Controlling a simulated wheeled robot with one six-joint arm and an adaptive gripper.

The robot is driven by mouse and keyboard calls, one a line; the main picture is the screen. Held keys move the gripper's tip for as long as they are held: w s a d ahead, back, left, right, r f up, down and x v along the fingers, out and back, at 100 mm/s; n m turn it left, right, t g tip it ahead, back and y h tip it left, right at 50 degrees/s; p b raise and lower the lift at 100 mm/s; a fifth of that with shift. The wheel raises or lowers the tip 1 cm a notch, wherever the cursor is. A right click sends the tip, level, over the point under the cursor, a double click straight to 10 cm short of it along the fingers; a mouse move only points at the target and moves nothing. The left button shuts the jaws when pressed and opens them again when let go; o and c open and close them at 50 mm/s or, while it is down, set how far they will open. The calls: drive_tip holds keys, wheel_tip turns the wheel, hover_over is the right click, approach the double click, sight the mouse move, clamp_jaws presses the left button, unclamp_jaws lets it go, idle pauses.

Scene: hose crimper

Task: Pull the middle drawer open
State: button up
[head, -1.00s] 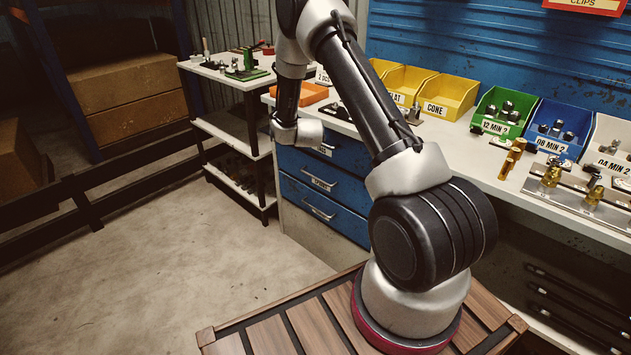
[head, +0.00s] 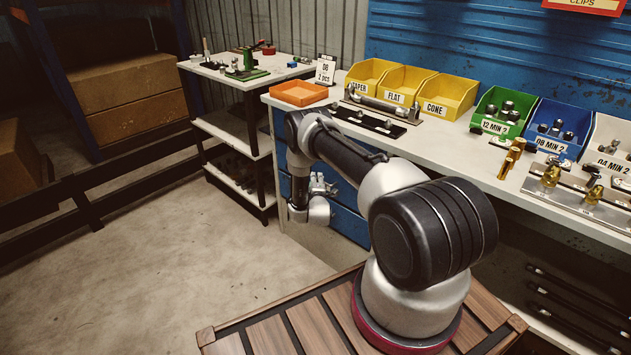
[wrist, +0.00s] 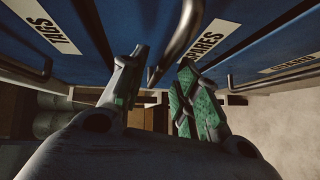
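The blue middle drawer (head: 348,192) is partly hidden behind my arm in the head view. It appears closed. In the wrist view the middle drawer (wrist: 245,25) carries a white label reading SPARES. Its curved metal handle (wrist: 186,35) runs down between my fingers in the picture. My gripper (wrist: 160,75) has its two green-padded fingers spread apart, one on each side of the handle. I cannot tell whether either finger touches it. In the head view my gripper (head: 325,187) is low in front of the drawers and partly hidden.
Other labelled drawers lie on both sides of the middle one in the wrist view. The workbench (head: 455,150) above holds an orange tray (head: 299,93) and yellow bins (head: 405,84). A shelf cart (head: 252,125) stands left of the drawers. The floor (head: 190,260) in front is clear.

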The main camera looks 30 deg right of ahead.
drive_tip(key=shift+x, duration=0.75)
clamp_jaws()
drive_tip(key=shift+a, duration=0.1)
drive_tip(key=s+a, duration=0.4)
drive_tip(key=a, duration=0.8)
drive_tip(key=s+a, duration=0.4)
drive_tip(key=a, duration=0.8)
drive_tip(key=shift+s, duration=0.4)
drive_tip(key=shift+a, duration=0.1)
unclamp_jaws()
